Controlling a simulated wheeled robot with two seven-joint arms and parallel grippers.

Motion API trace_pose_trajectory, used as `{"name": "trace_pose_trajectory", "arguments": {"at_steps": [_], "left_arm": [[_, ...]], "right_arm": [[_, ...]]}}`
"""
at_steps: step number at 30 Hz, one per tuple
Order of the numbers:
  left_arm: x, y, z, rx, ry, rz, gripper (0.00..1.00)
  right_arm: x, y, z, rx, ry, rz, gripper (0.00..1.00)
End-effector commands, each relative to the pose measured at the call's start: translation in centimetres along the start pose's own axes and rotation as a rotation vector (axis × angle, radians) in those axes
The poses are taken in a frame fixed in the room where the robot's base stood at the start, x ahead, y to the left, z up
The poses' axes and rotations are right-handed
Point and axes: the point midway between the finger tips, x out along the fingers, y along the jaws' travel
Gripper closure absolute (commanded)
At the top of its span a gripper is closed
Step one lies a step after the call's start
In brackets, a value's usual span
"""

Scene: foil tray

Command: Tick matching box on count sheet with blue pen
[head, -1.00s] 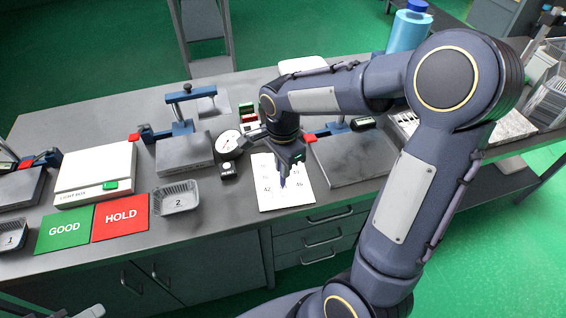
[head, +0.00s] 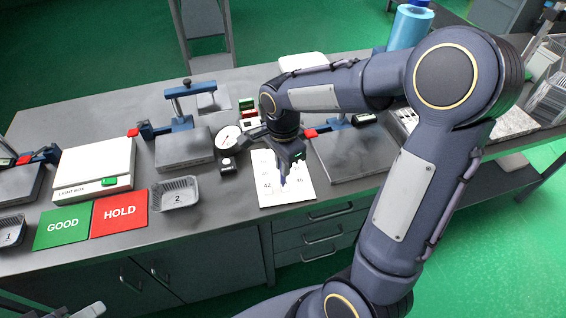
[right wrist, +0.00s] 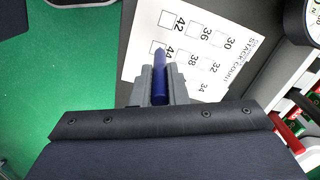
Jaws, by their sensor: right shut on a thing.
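The white count sheet (head: 297,189) lies on the bench near its front edge. In the right wrist view the sheet (right wrist: 140,58) shows printed numbers with small boxes, including 30, 32, 36, 38, 42 and 44, under a "Stack count" heading. My right gripper (head: 287,160) is over the sheet, shut on the blue pen (head: 283,180), which points down. In the right wrist view the pen (right wrist: 160,78) sits between the grey fingers, its far end overlapping the box beside 44. Whether the tip touches paper, I cannot tell.
Left of the sheet are a dial gauge (head: 228,138) and a small dark display (head: 227,166). Farther left are tray 2 (head: 176,207), the red HOLD mat (head: 118,228), the green GOOD mat (head: 63,242) and a light box (head: 95,187). A grey plate (head: 350,172) lies right of the sheet.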

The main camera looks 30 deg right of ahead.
Motion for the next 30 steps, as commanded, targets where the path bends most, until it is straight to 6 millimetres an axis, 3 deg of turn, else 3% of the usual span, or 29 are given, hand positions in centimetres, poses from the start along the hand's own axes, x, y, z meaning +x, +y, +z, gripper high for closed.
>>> {"name": "trace_pose_trajectory", "arguments": {"at_steps": [30], "left_arm": [[0.40, -0.18, 0.20, 0.000, 0.000, 0.000, 0.60]], "right_arm": [[0.58, 0.01, -0.02, 0.001, 0.000, 0.000, 1.00]]}}
